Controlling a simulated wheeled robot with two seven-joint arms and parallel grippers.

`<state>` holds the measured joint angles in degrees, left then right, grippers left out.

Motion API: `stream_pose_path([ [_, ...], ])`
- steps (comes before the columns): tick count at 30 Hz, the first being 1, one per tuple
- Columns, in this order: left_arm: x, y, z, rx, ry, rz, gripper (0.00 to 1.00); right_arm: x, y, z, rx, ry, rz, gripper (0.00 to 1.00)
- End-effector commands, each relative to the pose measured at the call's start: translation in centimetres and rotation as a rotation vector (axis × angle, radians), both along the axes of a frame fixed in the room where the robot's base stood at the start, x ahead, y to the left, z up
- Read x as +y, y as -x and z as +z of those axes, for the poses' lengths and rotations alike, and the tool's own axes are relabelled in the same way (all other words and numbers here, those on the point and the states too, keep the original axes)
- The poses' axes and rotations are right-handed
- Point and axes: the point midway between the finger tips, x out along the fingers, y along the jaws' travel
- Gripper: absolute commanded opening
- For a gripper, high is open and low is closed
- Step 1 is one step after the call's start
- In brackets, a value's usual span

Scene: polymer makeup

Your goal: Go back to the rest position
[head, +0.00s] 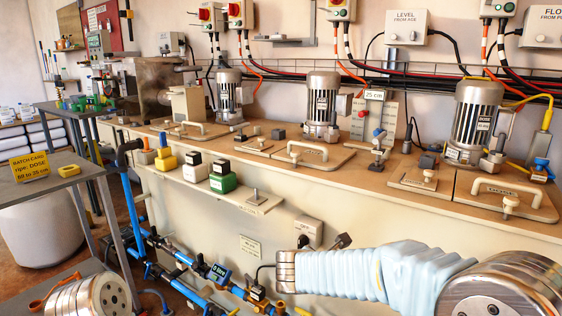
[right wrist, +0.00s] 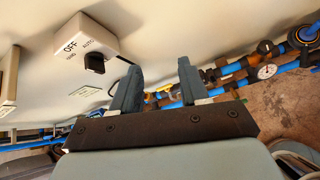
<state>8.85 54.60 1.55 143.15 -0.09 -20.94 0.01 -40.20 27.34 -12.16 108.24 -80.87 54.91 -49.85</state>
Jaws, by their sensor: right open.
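My right gripper (right wrist: 158,67) shows in the right wrist view with two dark blue-grey fingers apart and nothing between them. It is near the pale front panel of the bench, with a white OFF/AUTO switch box (right wrist: 85,42) to the left of its fingers. In the head view my right arm (head: 380,272), in a pale blue sleeve, reaches in from the lower right across the front of the bench. A metal joint of my left arm (head: 92,297) shows at the lower left; my left gripper is out of view.
The long bench (head: 400,215) carries several motors and hatches. The switch box (head: 308,232) is on its front. Blue pipes (head: 190,262) run low along it, and also show in the right wrist view (right wrist: 292,66). A grey side table (head: 70,172) stands at left.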

Motion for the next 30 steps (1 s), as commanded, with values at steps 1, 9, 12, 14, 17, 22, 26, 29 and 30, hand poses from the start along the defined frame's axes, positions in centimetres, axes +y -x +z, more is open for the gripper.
stream_pose_path([
  [1, 0.0, 0.0, 0.0, 0.0, 0.0, 0.0, 0.43, -0.4, 0.8, -3.8, 0.071, -0.072, -0.035, 0.44],
  [9, 0.0, 0.0, 0.0, 0.0, 0.0, 0.0, 0.43, 0.3, 12.1, -24.7, 0.473, -0.733, -0.576, 0.44],
  [12, 0.0, 0.0, 0.0, 0.0, 0.0, 0.0, 0.43, 1.4, 18.2, -30.6, 0.553, -1.033, -1.022, 0.44],
  [14, 0.0, 0.0, 0.0, 0.0, 0.0, 0.0, 0.43, 1.9, 21.2, -33.2, 0.539, -1.194, -1.347, 0.44],
  [17, 0.0, 0.0, 0.0, 0.0, 0.0, 0.0, 0.43, 1.6, 24.3, -35.6, 0.426, -1.348, -1.8, 0.44],
  [22, 0.0, 0.0, 0.0, 0.0, 0.0, 0.0, 0.43, 0.3, 26.8, -37.4, 0.228, -1.418, -2.198, 0.44],
  [26, 0.0, 0.0, 0.0, 0.0, 0.0, 0.0, 0.43, 0.1, 27.1, -37.6, 0.186, -1.425, -2.254, 0.44],
  [29, 0.0, 0.0, 0.0, 0.0, 0.0, 0.0, 0.43, 0.1, 27.0, -37.6, 0.187, -1.426, -2.25, 0.44],
  [30, 0.0, 0.0, 0.0, 0.0, 0.0, 0.0, 0.43, 0.1, 27.0, -37.6, 0.187, -1.426, -2.249, 0.44],
])
